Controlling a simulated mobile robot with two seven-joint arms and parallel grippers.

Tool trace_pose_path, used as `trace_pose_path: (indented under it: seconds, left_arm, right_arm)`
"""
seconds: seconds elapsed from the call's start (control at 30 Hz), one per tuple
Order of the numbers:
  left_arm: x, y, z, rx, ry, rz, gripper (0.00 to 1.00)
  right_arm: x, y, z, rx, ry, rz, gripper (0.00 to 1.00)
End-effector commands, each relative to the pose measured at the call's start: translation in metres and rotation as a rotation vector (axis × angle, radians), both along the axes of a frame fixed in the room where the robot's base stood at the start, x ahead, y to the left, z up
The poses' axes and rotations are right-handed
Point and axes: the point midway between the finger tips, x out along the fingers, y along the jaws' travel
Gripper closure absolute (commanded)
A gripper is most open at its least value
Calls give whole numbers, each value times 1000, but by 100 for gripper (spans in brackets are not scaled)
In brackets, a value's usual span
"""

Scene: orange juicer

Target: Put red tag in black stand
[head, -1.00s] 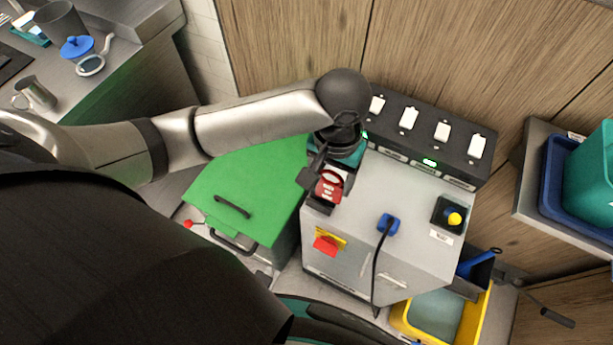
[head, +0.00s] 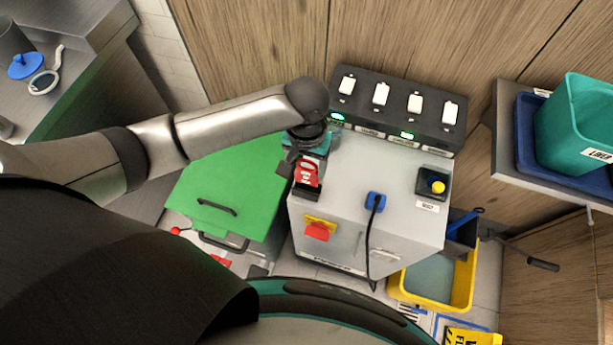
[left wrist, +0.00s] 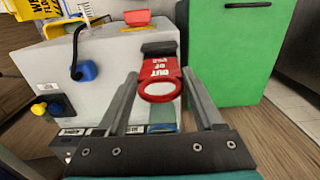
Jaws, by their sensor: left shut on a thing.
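The red tag (head: 307,172) has white lettering reading "OUT OF" and a ring at one end. It is at the black stand (head: 306,192) on the left edge of the grey cabinet top. In the left wrist view the tag (left wrist: 158,72) lies between my two fingers, with its lettered end against the black stand (left wrist: 158,49). I cannot tell how deep it sits in the stand. My left gripper (head: 298,160) is shut on the tag, and its tips are partly hidden in the head view. My right gripper is not in view.
The grey cabinet (head: 375,185) carries a blue plug (head: 375,201) with a black cable and a yellow button (head: 438,187). A black charger strip (head: 397,112) stands behind. A green-lidded bin (head: 225,190) is left of the cabinet. A red switch (head: 317,231) is on its front.

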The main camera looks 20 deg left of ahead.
Motion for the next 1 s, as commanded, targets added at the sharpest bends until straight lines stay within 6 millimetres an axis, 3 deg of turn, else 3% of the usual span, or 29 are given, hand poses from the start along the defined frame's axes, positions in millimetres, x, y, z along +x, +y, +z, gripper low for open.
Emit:
trace_pose_path:
  seconds: [0.4,0.83,0.87,1.0]
  left_arm:
    - [0,0,-50,0,0,0,84]
    - [0,0,-56,-1,0,0,84]
    - [0,0,-56,-1,0,0,30]
    - [0,0,-56,-1,-1,0,15]
  right_arm:
    - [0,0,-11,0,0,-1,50]
    - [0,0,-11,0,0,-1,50]
    - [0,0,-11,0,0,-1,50]
    - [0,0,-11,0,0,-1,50]
